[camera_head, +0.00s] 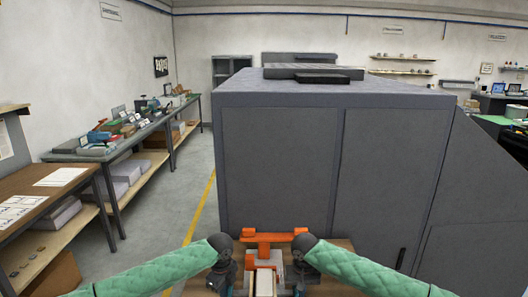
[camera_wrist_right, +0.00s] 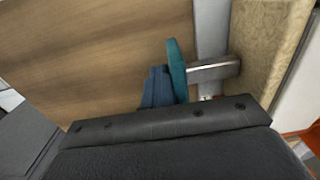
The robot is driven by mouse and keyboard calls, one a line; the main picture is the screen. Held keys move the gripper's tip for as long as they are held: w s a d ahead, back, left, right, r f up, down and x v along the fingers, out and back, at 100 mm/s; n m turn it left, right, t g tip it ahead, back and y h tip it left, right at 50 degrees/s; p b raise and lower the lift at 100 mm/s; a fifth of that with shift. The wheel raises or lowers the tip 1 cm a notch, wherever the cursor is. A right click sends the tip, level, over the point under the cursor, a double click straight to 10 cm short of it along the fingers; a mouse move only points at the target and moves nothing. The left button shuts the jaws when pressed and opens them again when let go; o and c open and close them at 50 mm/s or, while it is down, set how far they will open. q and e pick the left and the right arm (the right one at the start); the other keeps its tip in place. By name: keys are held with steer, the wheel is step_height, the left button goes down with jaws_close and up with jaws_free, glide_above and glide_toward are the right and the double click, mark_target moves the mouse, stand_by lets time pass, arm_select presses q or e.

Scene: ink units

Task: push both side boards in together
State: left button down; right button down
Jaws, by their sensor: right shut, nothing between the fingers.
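An orange fixture (camera_head: 272,238) stands on the wooden table in the head view, low in the middle. A pale block (camera_head: 265,284) sits in front of its upright, between my grippers. My left gripper (camera_head: 229,289) points down on its left; its fingertips are too small to judge. My right gripper (camera_head: 298,290) points down on its right. In the right wrist view its teal and dark-blue fingers (camera_wrist_right: 171,78) are together and empty, beside a grey strip (camera_wrist_right: 210,25) with a short metal bar. A tan rough-faced piece (camera_wrist_right: 268,45) lies beyond. I cannot tell which parts are the side boards.
A big grey cabinet (camera_head: 290,150) stands right behind the table and blocks the view. A bench with tools and boxes (camera_head: 125,135) runs along the left wall. The floor between bench and cabinet is clear. Bare wood (camera_wrist_right: 90,50) lies left of my right fingers.

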arm_select(q)
steer(key=shift+a+r, duration=0.3)
steer(key=shift+a, duration=0.4)
steer(key=shift+a+r, duration=0.25)
steer(key=shift+a, duration=0.5)
steer(key=shift+a+r, duration=0.3)
steer(key=shift+a, duration=0.4)
arm_select(e)
steer(key=shift+d+r, duration=0.35)
steer(key=shift+d, duration=0.5)
steer(key=shift+d+r, duration=0.3)
steer(key=shift+d, duration=0.5)
steer(key=shift+d+r, duration=0.35)
steer(key=shift+d, duration=0.5)
